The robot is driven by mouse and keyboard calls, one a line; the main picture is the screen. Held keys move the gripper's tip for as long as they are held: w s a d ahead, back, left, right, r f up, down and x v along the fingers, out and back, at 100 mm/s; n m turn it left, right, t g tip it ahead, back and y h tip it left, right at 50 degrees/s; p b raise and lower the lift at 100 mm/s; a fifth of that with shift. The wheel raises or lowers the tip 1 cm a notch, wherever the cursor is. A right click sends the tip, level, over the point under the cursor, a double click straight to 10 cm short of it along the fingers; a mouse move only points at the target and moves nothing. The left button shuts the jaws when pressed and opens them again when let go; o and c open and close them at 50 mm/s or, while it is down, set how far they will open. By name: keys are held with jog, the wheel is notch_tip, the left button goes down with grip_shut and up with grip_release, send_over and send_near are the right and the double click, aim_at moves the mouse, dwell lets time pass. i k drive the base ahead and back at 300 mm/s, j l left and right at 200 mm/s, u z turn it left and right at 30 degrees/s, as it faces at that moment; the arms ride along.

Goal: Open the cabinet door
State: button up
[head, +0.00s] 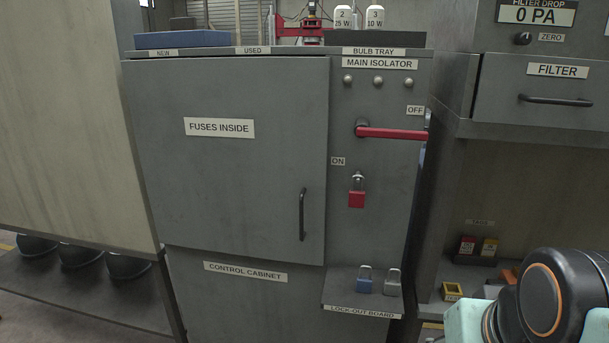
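The grey cabinet door (230,165) carries a "FUSES INSIDE" label and looks closed. Its black upright handle (302,214) is near the door's right edge. Right of the door, the red isolator lever (390,132) lies horizontal, pointing right toward the "OFF" label. A red padlock (357,192) hangs below it near the "ON" label. Part of my arm shows at the lower right, away from the cabinet. My gripper is not visible.
The lock-out board shelf (361,311) juts out below right, holding a blue padlock (365,280) and a grey padlock (393,282). A blue tray (182,39) and bulbs (374,19) are on top. A filter drawer (545,95) is at right.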

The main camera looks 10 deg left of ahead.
aim_at(233, 151)
jog(key=i+j, duration=0.1)
jog(key=j, duration=0.3)
jog(key=i+j, duration=0.1)
jog(key=j, duration=0.35)
jog(key=i+j, duration=0.1)
jog(key=j, duration=0.3)
